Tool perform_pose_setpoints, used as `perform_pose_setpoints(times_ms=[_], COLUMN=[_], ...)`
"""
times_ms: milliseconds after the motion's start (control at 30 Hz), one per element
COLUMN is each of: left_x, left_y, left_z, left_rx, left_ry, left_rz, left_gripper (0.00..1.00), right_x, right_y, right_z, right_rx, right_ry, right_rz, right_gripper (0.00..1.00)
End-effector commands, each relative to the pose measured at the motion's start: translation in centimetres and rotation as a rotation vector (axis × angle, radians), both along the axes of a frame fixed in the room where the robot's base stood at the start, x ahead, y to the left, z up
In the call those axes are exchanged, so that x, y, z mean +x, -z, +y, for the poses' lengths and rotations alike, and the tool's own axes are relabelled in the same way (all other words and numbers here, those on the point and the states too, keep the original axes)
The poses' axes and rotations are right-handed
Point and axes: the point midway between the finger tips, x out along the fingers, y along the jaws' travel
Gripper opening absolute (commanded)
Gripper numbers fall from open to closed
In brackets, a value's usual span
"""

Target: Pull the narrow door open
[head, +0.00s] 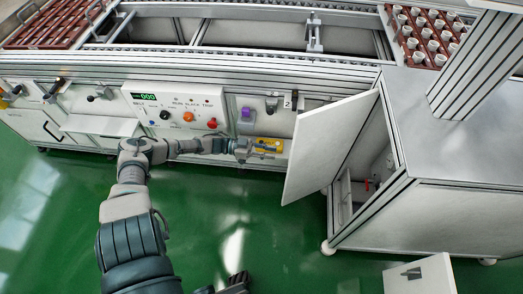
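A white door panel (325,143) stands swung out from the left side of the grey-topped cabinet (459,150), and the cabinet's inside shows behind it. I take this panel to be the narrow door; its handle is not clear to see. My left gripper (262,150) is left of the panel's free edge, apart from it in the picture, in front of a yellow part on the machine front. Its fingers are too small to tell open from shut. Dark finger-like parts at the bottom edge look like my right gripper (236,284), mostly cut off.
A control panel (176,108) with knobs and a green display is on the machine front. A red valve handle (367,185) shows inside the cabinet. Another white panel with a dark handle (411,273) is at bottom right. The green floor (265,225) below the door is clear.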

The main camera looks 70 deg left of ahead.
Motion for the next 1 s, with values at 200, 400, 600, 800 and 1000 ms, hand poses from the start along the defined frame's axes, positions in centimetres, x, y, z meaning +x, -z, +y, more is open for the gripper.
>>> perform_pose_setpoints(times_ms=[200,400,600,800,1000], left_x=[-2.6,-3.2,-3.1,-3.1,-3.3], left_y=[0.2,0.1,0.1,0.1,0.6], left_z=[1.8,2.2,2.2,2.2,0.9], left_rx=[-0.001,0.000,0.000,-0.001,-0.017], left_ry=[-0.001,0.000,0.000,0.000,0.007], left_rz=[0.003,0.000,0.000,0.001,-0.007], left_gripper=[0.23,0.23,0.23,0.23,0.23], right_x=[0.0,0.0,0.3,0.3,0.0], right_y=[0.0,0.0,0.1,0.2,0.0], right_z=[0.0,0.0,0.1,0.2,-0.1], right_rx=[0.001,0.001,-0.002,-0.002,0.001], right_ry=[0.000,0.000,0.001,0.000,0.001], right_rz=[0.000,0.000,0.004,0.006,-0.002], right_gripper=[0.40,0.40,0.40,0.40,0.40])
